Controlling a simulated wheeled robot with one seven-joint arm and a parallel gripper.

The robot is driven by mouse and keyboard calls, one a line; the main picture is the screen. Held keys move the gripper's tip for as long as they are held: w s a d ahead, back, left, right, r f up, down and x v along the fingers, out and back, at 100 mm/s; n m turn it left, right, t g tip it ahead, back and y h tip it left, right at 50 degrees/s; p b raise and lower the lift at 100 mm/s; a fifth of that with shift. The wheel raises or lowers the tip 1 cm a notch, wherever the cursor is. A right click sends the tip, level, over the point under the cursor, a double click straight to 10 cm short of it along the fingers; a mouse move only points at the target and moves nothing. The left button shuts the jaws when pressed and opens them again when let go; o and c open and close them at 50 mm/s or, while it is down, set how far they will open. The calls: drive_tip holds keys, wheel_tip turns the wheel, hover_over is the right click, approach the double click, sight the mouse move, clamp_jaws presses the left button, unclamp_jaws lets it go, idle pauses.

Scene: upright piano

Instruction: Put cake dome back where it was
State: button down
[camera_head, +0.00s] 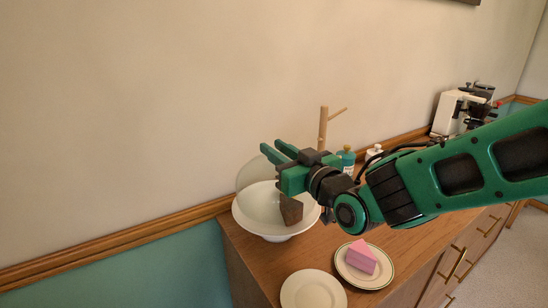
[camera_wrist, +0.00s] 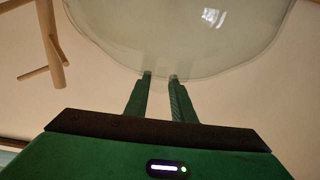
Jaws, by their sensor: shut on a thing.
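The cake dome (camera_head: 250,174) is clear, pale glass. It shows behind and left of my gripper in the head view, close above the back left of a white footed stand (camera_head: 249,221). Its large glass surface (camera_wrist: 190,30) fills the top of the wrist view. My gripper (camera_head: 271,147) is shut on the dome, with its fingertips (camera_wrist: 160,76) at the glass edge and a small gap between the fingers. A dark brown cake slice (camera_head: 291,210) sits in the stand, partly below my gripper. Whether the dome touches the stand is unclear.
The stand is near the left end of a wooden cabinet (camera_head: 232,245). In front are an empty white plate (camera_head: 313,291) and a plate with a pink cake slice (camera_head: 361,257). A wooden peg stand (camera_head: 323,128), bottles (camera_head: 346,158) and a coffee machine (camera_head: 455,112) stand behind.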

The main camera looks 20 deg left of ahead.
drive_tip(key=shift+f, duration=0.95)
drive_tip(key=c, duration=1.5)
unclamp_jaws()
